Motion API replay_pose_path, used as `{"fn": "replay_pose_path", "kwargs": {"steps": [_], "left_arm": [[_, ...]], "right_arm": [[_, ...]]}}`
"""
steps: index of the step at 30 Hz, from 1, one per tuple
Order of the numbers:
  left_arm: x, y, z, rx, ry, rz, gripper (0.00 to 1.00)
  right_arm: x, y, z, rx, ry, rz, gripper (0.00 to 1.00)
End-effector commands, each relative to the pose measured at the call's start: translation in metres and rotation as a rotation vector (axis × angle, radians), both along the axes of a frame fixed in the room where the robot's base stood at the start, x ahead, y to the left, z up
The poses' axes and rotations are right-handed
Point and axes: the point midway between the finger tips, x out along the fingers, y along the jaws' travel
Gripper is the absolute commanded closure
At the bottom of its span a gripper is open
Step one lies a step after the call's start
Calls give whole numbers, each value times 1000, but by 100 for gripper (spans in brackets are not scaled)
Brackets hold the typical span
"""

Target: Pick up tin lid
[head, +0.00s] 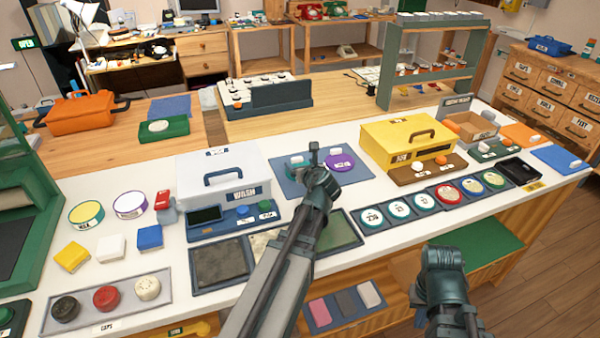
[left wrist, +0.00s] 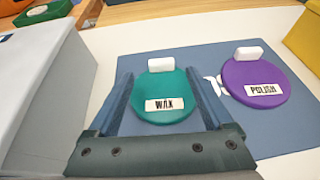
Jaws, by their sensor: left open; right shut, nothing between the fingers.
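A teal round lid marked WAX (left wrist: 165,88) with a white block knob lies on a blue mat (left wrist: 150,132). A purple lid marked POLISH (left wrist: 262,78) with a similar knob lies to its right. In the head view the purple lid (head: 341,161) shows, and the teal lid is largely hidden by my gripper. My left gripper (left wrist: 160,76) is open, its fingers on either side of the teal lid in the left wrist view. I cannot tell how far above the mat they are. My right gripper (head: 441,258) is shut and empty, in front of the counter.
A white WASH case (head: 225,172) stands left of the mat and a yellow case (head: 405,140) stands right of it. Several round discs (head: 447,193) lie in a row at the right front. Bare white counter (head: 170,252) shows at the left front.

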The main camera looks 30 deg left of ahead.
Motion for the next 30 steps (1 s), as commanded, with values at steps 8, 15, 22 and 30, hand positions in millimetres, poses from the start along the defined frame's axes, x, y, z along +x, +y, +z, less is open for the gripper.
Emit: {"fn": "replay_pose_path", "kwargs": {"steps": [8, 15, 22, 30], "left_arm": [[8, 6, -6, 0, 0, 0, 15], [31, 26, -22, 0, 0, 1, 15], [35, 31, -23, 0, 0, -1, 15], [35, 31, -23, 0, 0, -1, 51]], "right_arm": [[0, 0, -6, 0, 0, 0, 100], [0, 0, -22, 0, 0, 0, 100], [0, 0, -23, 0, 0, 0, 100], [0, 0, -23, 0, 0, 0, 100]]}}
